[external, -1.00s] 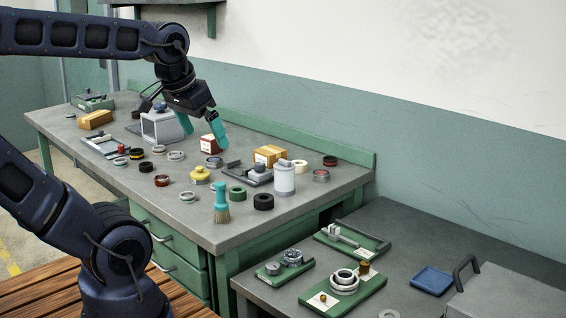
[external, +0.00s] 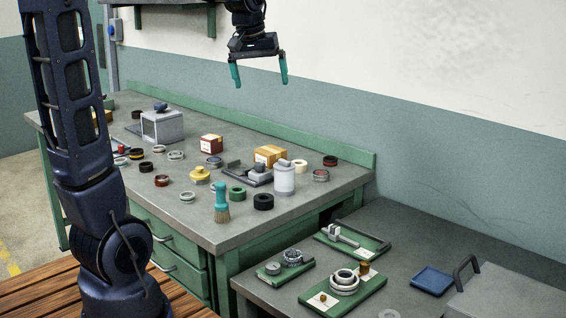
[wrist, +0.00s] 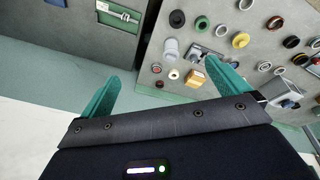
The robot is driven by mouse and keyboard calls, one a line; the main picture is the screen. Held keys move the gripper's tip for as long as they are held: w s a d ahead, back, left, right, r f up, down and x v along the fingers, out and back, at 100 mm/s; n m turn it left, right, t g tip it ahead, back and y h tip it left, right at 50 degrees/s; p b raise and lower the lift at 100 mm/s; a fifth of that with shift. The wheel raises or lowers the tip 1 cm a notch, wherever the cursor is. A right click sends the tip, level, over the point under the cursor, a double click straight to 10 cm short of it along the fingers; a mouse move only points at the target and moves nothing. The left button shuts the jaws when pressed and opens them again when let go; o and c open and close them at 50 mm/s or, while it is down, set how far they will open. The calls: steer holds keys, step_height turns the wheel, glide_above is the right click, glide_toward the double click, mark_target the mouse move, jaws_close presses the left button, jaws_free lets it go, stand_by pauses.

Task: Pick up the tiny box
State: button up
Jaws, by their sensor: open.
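A small dark red box (external: 211,144) with a pale label stands on the grey workbench, right of a grey housing. A larger orange-yellow box (external: 270,155) stands to its right; it also shows in the wrist view (wrist: 195,79). The red box is the smallest box I can make out. My gripper (external: 260,75) is high above the back of the bench, up and to the right of the red box in the picture. Its teal fingers are spread, pointing down, with nothing between them. In the wrist view I cannot make out the red box; the right finger may cover it.
Several rings lie across the workbench (external: 215,228). A grey housing (external: 162,127), a white cylinder (external: 284,178) and a teal brush (external: 222,200) stand among them. A lower grey table at right holds green trays (external: 352,242) and a blue tray (external: 432,280). A shelf hangs at upper left.

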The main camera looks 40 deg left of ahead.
steer(key=w+a+f+n, duration=0.3)
steer(key=w+a, duration=0.5)
steer(key=w, duration=0.4)
steer(key=n+g, duration=0.3)
steer(key=n, duration=0.5)
glide_toward(270, 150)
steer(key=shift+a+f, duration=0.1)
steer(key=shift+a, duration=0.25)
steer(key=shift+w+a+f, duration=0.1)
steer(key=shift+a+f, duration=0.05)
steer(key=shift+f, duration=0.4)
step_height(270, 150, down, 4)
steer(key=shift+f, duration=0.1)
steer(key=shift+d+f, duration=0.2)
steer(key=shift+f, duration=1.25)
steer(key=shift+d+f, duration=0.2)
steer(key=shift+f, duration=1.25)
